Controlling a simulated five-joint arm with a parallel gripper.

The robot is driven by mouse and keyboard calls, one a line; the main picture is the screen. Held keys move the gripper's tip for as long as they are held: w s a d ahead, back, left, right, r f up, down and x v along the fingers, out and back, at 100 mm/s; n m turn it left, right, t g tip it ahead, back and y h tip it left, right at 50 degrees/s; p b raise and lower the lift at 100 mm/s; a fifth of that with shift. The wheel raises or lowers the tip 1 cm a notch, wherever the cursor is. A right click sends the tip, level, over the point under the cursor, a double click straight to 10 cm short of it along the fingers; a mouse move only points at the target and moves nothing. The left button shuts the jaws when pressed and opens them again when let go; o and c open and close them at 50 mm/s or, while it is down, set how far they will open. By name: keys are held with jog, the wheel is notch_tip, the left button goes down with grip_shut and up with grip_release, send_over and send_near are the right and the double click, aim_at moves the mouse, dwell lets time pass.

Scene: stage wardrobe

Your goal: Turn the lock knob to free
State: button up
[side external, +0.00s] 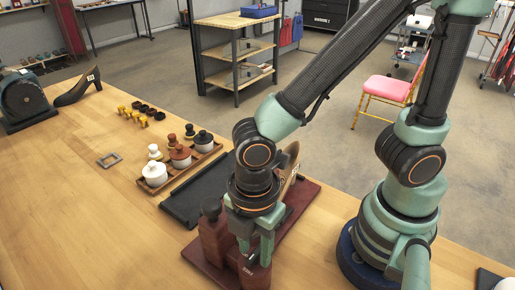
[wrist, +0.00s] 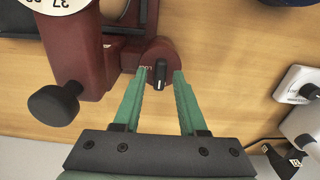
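The lock knob (wrist: 160,76) is a small black knob with a pale mark, on the rounded end of a dark red device (wrist: 98,55). It points roughly up and down in the wrist view. Pale lettering, partly hidden, sits to its left. My gripper (wrist: 160,73) is open, with its green fingertips on either side of the knob; I cannot tell whether they touch it. In the side view, my gripper (side external: 254,248) points down at the near end of the device (side external: 213,238), and hides the lock knob.
A larger black round knob (wrist: 53,104) sticks out of the device, left of my fingers. A white numbered dial (wrist: 56,5) is at the top left. A black tray (side external: 197,190) and a wooden tray with lidded pots (side external: 155,175) stand on the table. Front left table is clear.

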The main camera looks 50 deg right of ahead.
aim_at(254, 252)
dwell(0.3)
notch_tip(254, 252, up, 12)
dwell(0.6)
jog(key=shift+w, duration=0.1)
jog(key=w+d+r+m+t, duration=0.1)
jog(key=w+d+m+t, duration=0.1)
jog(key=w+d+m, duration=0.3)
jog(key=w+d+r+m+t, duration=0.2)
jog(key=w+d+m, duration=0.3)
jog(key=d+m, duration=0.8)
jog(key=shift+d+t, duration=0.8)
